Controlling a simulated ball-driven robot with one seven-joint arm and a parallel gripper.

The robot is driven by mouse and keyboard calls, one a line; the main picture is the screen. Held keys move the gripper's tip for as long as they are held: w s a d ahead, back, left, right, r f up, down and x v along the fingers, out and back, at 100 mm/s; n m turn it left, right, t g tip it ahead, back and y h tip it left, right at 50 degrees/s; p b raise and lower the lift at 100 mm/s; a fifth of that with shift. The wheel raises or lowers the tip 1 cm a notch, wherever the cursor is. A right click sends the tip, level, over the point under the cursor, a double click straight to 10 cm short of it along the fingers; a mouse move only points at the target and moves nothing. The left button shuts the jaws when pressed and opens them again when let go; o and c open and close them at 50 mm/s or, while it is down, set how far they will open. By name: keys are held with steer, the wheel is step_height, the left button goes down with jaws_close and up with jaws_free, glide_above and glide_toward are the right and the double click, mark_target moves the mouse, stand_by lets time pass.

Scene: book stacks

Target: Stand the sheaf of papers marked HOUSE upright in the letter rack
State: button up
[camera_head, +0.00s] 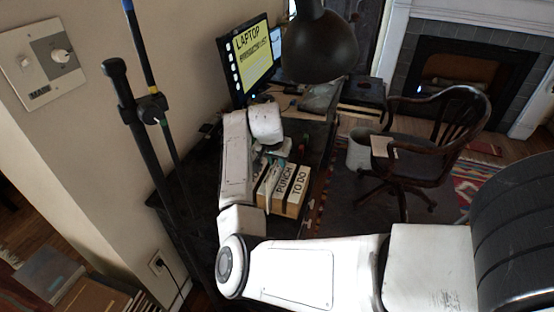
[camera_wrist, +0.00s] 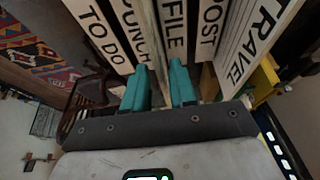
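The letter rack (camera_head: 292,206) stands on the dark desk, with PUNCH and TO DO labels readable in the head view. In the wrist view its labels include TO DO (camera_wrist: 102,35), FILE (camera_wrist: 174,35), POST and TRAVEL. No HOUSE marking is readable in either view, so I cannot identify the sheaf. My gripper (camera_wrist: 160,80) has two teal fingers apart, close to the rack between the PUNCH and FILE labels. A thin pale edge runs up between the fingers; I cannot tell whether it is paper or part of the rack. My arm partly hides the rack's left side.
A monitor (camera_head: 249,58) stands at the back of the desk, and a dark lamp shade (camera_head: 319,48) hangs over it. A wooden chair (camera_head: 430,140) stands right of the desk. The wall and a dark pole (camera_head: 135,130) are at left.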

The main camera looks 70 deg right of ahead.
steer(key=shift+o, duration=1.2)
steer(key=shift+r, duration=0.1)
steer(key=v, duration=1)
steer(key=shift+a+r+b, duration=0.25)
steer(key=shift+b, duration=0.2)
steer(key=shift+f, duration=0.1)
